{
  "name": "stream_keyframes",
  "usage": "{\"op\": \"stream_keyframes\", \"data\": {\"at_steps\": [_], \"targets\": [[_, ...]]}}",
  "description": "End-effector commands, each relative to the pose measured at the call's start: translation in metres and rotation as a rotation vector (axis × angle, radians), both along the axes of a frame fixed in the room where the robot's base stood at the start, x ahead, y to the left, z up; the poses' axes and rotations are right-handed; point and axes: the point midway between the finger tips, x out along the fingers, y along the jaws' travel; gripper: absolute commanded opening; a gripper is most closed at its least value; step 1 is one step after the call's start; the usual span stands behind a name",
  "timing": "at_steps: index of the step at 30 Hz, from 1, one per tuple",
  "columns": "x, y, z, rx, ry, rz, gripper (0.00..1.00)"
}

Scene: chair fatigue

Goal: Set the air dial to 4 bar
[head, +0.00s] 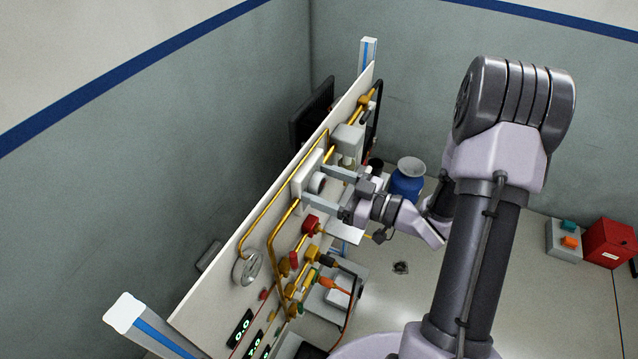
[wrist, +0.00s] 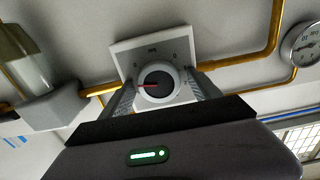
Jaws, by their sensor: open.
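The air dial (wrist: 155,82) is a dark round knob with a pale rim and a red pointer line, set on a square white plate (wrist: 125,52) with small scale marks. In the wrist view its red line points to the left; the scale numbers are too small to read. My gripper (wrist: 160,94) has one finger on each side of the dial, open; whether the fingers touch the rim cannot be told. In the head view, my gripper (head: 322,187) reaches left to the panel, at the dial (head: 317,183), which the fingers partly hide.
Yellow pipes (head: 272,205) run along the white panel (head: 225,278). A round gauge (head: 247,267) sits lower on it; red and brass valves (head: 311,224) are close below my gripper. A blue container (head: 407,184) stands behind my wrist. Grey and red boxes (head: 608,243) stand at right.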

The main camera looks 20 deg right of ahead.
Motion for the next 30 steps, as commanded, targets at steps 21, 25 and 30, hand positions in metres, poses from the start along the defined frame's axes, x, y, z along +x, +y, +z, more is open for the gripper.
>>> {"op": "stream_keyframes", "data": {"at_steps": [21,25,30], "targets": [[0.0006,0.0003,-0.0003,-0.004,-0.004,-0.001,0.09],[0.0004,0.0004,-0.0012,-0.027,-0.027,-0.001,0.09],[0.0001,0.0008,-0.0026,-0.093,-0.093,-0.001,0.1]]}}
